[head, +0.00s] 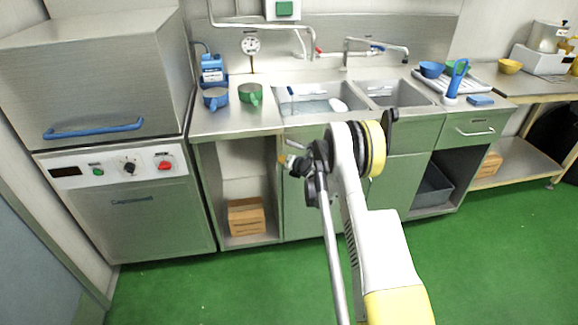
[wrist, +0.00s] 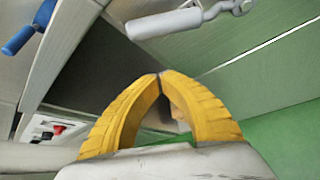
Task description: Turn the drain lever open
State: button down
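The drain lever appears to be the grey rounded handle (wrist: 165,23) with a metal end at the top of the wrist view, in front of the green cabinet front. In the head view my gripper (head: 283,159) is small, in front of the sink cabinet's left part.
The dishwasher (head: 135,205) with its blue handle (head: 93,129) stands at left. A cardboard box (head: 246,217) sits in the open bay beside it. The sink basin (head: 315,107) above holds water and a white object. Green floor (head: 240,290) is clear in front.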

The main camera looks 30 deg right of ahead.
aim_at(300, 147)
jog(key=shift+w+d+r+b, duration=0.2)
jog(key=shift+d+r+b, duration=0.1)
jog(key=shift+d+r, duration=0.35)
jog(key=shift+w+d+r+b, duration=0.15)
jog(key=shift+d+r+b, duration=0.2)
jog(key=shift+r, duration=0.6)
jog(key=shift+d+r, duration=0.1)
jog(key=shift+r+m, duration=0.2)
jog(key=shift+m, duration=0.1)
